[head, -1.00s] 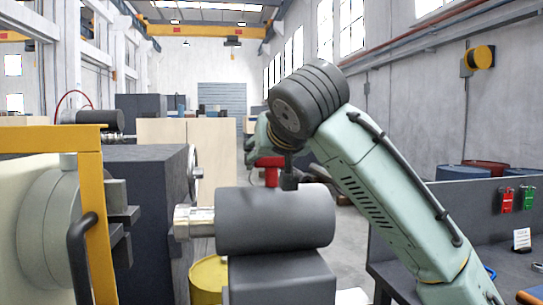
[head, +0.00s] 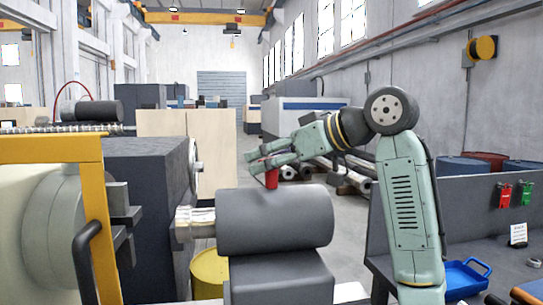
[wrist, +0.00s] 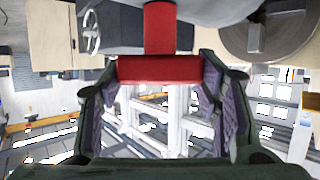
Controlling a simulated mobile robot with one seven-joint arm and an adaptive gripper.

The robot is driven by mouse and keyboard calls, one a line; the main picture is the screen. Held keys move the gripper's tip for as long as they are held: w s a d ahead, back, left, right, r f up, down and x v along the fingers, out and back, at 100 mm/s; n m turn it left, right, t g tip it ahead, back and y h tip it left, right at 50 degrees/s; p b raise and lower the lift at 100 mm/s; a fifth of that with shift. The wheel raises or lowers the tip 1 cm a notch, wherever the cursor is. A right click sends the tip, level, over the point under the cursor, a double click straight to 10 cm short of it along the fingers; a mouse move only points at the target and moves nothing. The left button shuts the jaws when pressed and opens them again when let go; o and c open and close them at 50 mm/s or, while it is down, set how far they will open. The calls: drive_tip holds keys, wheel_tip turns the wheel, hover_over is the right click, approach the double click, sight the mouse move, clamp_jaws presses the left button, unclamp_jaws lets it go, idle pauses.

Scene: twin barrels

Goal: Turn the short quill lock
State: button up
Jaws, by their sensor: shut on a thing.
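The short quill lock (head: 271,179) is a red handle standing on top of the dark grey tailstock barrel (head: 275,220). In the head view my gripper (head: 259,163) reaches it from the right and covers its upper part. In the wrist view the lock shows as a red T, with its crossbar (wrist: 160,68) spanning between my two fingers (wrist: 161,82) and its stem running up the picture. My gripper is shut on the crossbar, one finger at each end.
A bright metal quill (head: 195,222) sticks out left of the barrel. A yellow frame (head: 88,190) with a black handle stands at the left front. A bench with a blue tray (head: 466,275) is at the right. A handwheel (wrist: 90,32) shows in the wrist view.

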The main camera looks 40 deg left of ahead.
drive_tip(key=n+g+h, duration=0.1)
drive_tip(key=n+g, duration=0.3)
drive_tip(key=g, duration=0.1)
drive_tip(key=shift+n, duration=0.3)
drive_tip(key=shift+n+g+h, duration=1.2)
drive_tip(key=shift+n+g, duration=0.3)
drive_tip(key=shift+g, duration=0.1)
drive_tip(key=o, duration=1.2)
drive_tip(key=shift+c, duration=0.2)
